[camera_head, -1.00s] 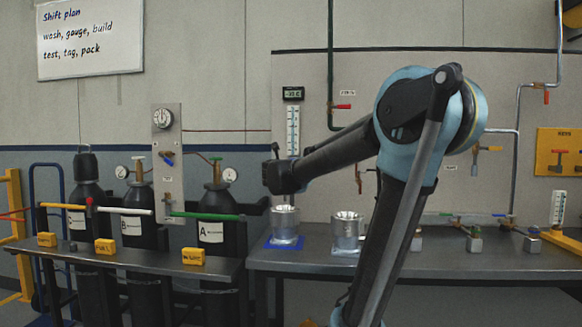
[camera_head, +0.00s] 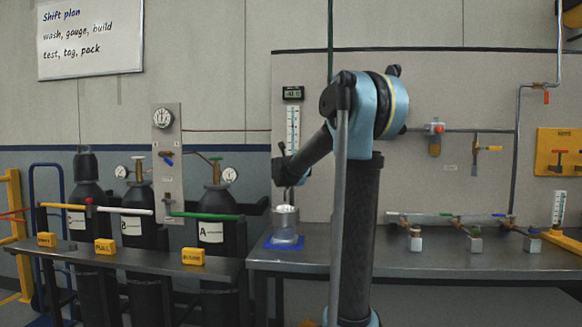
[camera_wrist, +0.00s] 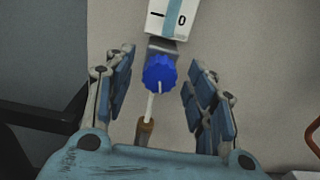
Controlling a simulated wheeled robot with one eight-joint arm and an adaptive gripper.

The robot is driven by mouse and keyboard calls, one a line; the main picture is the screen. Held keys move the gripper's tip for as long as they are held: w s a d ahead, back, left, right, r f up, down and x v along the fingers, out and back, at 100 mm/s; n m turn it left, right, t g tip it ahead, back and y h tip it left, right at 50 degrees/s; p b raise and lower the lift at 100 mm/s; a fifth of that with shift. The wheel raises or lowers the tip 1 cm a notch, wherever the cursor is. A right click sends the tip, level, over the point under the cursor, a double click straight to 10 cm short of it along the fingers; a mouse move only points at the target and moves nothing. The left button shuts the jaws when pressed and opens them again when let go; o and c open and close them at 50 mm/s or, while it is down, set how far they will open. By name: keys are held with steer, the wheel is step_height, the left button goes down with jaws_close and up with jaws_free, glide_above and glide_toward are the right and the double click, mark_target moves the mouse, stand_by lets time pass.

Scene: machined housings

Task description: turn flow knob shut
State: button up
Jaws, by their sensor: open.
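The flow knob (camera_wrist: 160,73) is blue with a scalloped rim and a white mark. It shows in the wrist view below a white scale (camera_wrist: 172,18) marked 0. A thin pale line runs down from it to a brown fitting (camera_wrist: 146,132). My gripper (camera_wrist: 158,70) is open, with one finger left and one right of the knob, and gaps show on both sides. In the head view the flow meter (camera_head: 293,130) stands on the wall above my arm's end. The knob and my fingers cannot be made out clearly there.
A metal housing (camera_head: 286,228) stands on a blue mat (camera_head: 284,243) on the bench (camera_head: 440,262), below my arm's end. Another valve with a red top (camera_head: 435,130) is on the wall to the right. Gas cylinders stand behind the left bench.

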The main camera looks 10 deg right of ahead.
steer(key=shift+w+d, duration=0.1)
steer(key=shift+w, duration=0.3)
steer(key=c, duration=1.1)
